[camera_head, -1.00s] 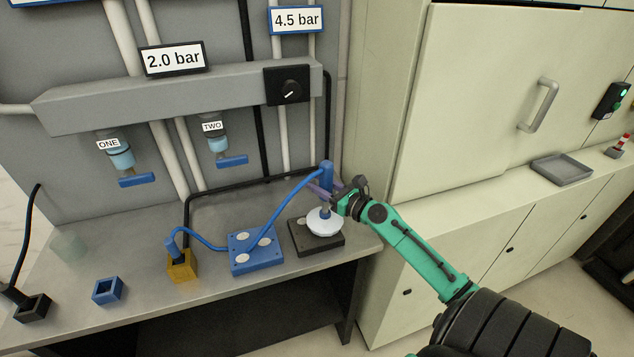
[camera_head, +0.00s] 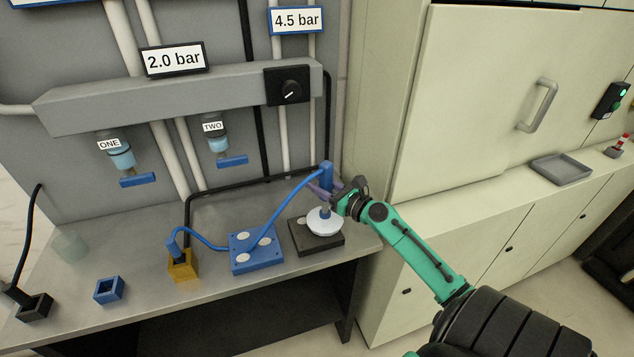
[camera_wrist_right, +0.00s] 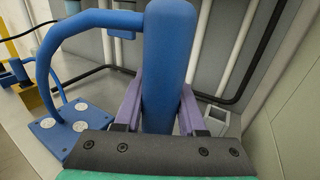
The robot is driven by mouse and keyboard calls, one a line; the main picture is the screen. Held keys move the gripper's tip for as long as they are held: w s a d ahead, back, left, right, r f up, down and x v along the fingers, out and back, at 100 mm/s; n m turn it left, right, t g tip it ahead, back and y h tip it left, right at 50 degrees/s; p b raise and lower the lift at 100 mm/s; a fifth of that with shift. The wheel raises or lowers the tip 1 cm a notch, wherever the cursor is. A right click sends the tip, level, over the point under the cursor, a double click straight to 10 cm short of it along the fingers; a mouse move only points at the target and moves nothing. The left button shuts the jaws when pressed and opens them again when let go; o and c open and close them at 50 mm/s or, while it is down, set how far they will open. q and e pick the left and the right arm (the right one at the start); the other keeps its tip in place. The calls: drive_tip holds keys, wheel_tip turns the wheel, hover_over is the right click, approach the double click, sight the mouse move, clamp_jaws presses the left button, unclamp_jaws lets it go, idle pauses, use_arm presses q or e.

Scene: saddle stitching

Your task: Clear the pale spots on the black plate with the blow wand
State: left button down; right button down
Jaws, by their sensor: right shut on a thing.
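My right gripper (camera_head: 326,190) is shut on the blue blow wand (camera_head: 326,174), which stands about upright. The wand also shows large between the purple fingers in the right wrist view (camera_wrist_right: 168,65). Its white round end (camera_head: 323,222) is over the black plate (camera_head: 303,240) and hides much of it. A pale spot (camera_head: 304,222) shows at the plate's far left; whether others lie under the white end I cannot tell. A blue hose runs from the wand to the yellow block (camera_head: 182,266). My left gripper is not in view.
A blue plate (camera_head: 256,262) with several pale spots lies left of the black plate. A blue square holder (camera_head: 108,290) and a black holder (camera_head: 34,307) stand further left. Valves ONE (camera_head: 120,155) and TWO (camera_head: 217,140) hang above the bench. A cabinet (camera_head: 480,110) stands at right.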

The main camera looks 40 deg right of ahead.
drive_tip(key=shift+p, duration=0.4)
idle(0.8)
drive_tip(key=shift+p, duration=0.45)
idle(1.3)
wheel_tip(320, 180, up, 5)
drive_tip(key=p, duration=0.5)
drive_tip(key=shift+w, duration=0.1)
